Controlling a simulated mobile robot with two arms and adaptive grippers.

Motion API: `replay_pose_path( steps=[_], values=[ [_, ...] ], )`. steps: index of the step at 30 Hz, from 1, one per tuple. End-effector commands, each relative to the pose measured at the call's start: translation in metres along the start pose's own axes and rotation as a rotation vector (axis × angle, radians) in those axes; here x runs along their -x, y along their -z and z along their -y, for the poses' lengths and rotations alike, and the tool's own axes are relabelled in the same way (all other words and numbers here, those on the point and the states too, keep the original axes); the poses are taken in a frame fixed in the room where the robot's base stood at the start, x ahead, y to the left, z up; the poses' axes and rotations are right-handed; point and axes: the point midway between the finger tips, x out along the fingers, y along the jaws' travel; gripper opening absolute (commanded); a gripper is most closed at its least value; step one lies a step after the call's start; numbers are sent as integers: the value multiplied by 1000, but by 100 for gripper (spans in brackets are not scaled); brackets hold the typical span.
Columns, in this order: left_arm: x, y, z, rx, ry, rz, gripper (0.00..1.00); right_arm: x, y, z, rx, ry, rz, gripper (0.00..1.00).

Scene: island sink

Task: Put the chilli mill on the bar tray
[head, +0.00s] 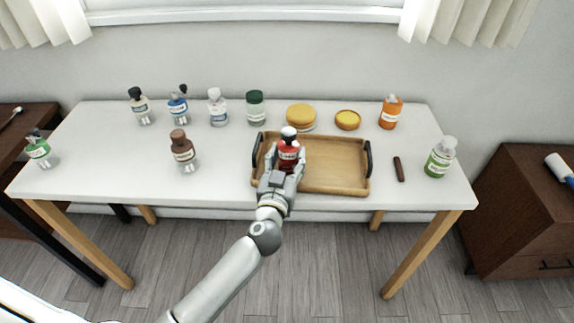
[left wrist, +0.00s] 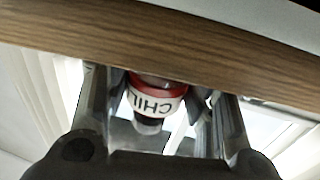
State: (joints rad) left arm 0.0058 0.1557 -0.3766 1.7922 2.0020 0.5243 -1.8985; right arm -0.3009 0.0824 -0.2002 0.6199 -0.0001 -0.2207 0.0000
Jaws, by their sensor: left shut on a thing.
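The chilli mill (head: 288,148) is red with a white cap and a white label. My left gripper (head: 284,168) is shut on it, at the left part of the wooden bar tray (head: 335,178). The mill looks upright in the head view; I cannot tell whether its base touches the tray. In the left wrist view, the mill (left wrist: 156,98) with its "CHIL" label sits between the two fingers (left wrist: 160,110). A wooden edge (left wrist: 150,62) crosses that view and hides part of the mill. My right gripper is not in view.
A brown bottle (head: 183,150) stands left of the tray. Several bottles, a yellow round container (head: 301,117) and an orange bottle (head: 391,112) line the back. The tray's right half is bare.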

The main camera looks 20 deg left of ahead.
Motion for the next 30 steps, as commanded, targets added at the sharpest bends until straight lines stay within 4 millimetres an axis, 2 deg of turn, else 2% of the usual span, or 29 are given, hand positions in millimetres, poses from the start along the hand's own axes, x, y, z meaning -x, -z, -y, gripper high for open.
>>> replay_pose_path(
  steps=[1, 12, 13, 17, 18, 30],
  values=[
    [0, -7, 0, 2, 1, -1, 24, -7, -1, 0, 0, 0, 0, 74],
    [0, -8, 0, -1, 0, -2, 24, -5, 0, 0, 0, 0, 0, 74],
    [0, -8, 0, 0, 0, -2, 53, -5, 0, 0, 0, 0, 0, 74],
    [0, -8, 0, 0, 0, -1, 70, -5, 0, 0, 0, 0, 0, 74],
    [0, -8, 0, 0, 0, -1, 72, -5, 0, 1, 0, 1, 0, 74],
    [3, -6, 0, 0, 0, 0, 72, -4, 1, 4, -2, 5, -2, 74]
  ],
)
